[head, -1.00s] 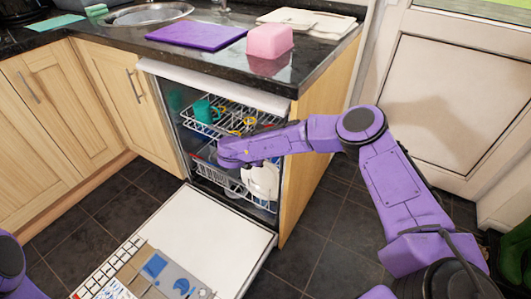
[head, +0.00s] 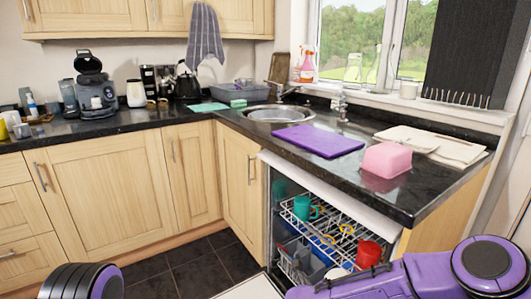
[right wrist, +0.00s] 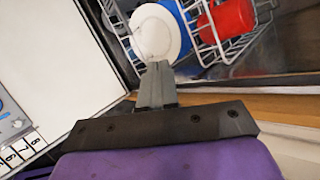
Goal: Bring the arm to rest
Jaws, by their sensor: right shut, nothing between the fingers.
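My right arm comes in from the right edge of the head view, low in front of the open dishwasher. Its gripper shows in the right wrist view (right wrist: 153,75) with its grey fingers together and nothing between them. The fingertips appear against the edge of a white round dish (right wrist: 158,32); I cannot tell whether they touch it. A dark and purple part of my left arm shows at the bottom left of the head view; its gripper is out of view.
The open door (right wrist: 50,70) lies low. On the black counter (head: 375,205) are a purple board (head: 318,141) and a pink block (head: 386,159). Dark floor (head: 185,268) shows in front of the cabinets.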

